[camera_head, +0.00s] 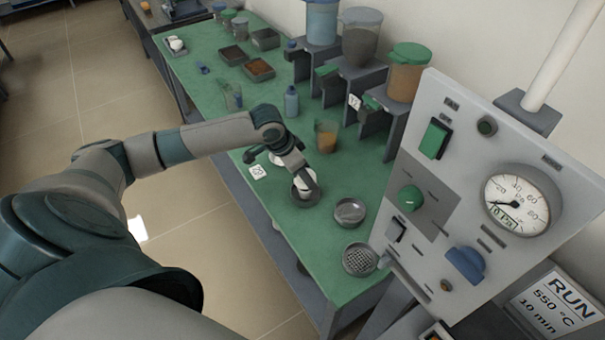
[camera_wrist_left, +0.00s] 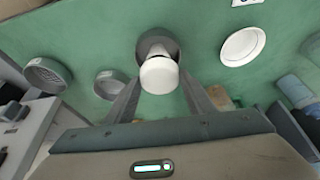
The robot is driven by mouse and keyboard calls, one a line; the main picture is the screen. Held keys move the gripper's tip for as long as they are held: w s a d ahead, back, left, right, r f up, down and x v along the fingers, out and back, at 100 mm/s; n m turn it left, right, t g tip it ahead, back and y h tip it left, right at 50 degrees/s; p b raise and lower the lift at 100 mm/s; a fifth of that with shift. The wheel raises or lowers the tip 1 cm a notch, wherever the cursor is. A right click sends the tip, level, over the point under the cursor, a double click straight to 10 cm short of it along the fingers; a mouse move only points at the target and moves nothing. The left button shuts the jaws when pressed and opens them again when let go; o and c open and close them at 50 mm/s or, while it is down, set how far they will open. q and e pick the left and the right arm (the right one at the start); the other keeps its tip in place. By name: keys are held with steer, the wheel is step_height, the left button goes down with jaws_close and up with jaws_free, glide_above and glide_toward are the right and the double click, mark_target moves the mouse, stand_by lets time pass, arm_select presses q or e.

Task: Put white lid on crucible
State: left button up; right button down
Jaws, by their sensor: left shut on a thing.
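My left gripper (camera_head: 303,177) reaches down from the left arm and is shut on a white rounded piece, which shows between its fingers in the left wrist view (camera_wrist_left: 159,76). The white piece is over a round dark grey dish (camera_head: 306,198) on the green bench, also in the left wrist view (camera_wrist_left: 155,40). I cannot tell whether this piece is the lid alone or includes the crucible, or whether it touches the dish. A flat white disc with a raised rim (camera_wrist_left: 243,46) lies apart on the bench; the arm partly hides it in the head view.
An orange-brown beaker (camera_head: 327,137) and a blue bottle (camera_head: 291,102) stand behind the gripper. A shallow grey dish (camera_head: 350,212) and a mesh-topped round dish (camera_head: 359,259) lie to its right. A gauge panel (camera_head: 480,190) bounds the right side.

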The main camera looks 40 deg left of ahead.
arm_select(q)
steer(key=shift+f, duration=0.65)
arm_select(e)
steer(key=shift+a+f, duration=0.1)
steer(key=shift+a, duration=0.4)
arm_select(q)
steer(key=shift+f, duration=0.1)
arm_select(e)
steer(key=shift+d, duration=0.4)
arm_select(q)
steer(key=shift+p, duration=0.65)
arm_select(e)
steer(key=shift+r, duration=0.55)
steer(key=shift+a, duration=0.25)
arm_select(q)
steer(key=shift+f, duration=0.55)
arm_select(e)
steer(key=shift+d+r, duration=0.1)
steer(key=shift+d, duration=0.2)
arm_select(q)
steer(key=shift+f+p, duration=0.3)
steer(key=shift+f, duration=0.1)
arm_select(e)
steer(key=shift+a+r, duration=0.2)
steer(key=shift+a, duration=0.05)
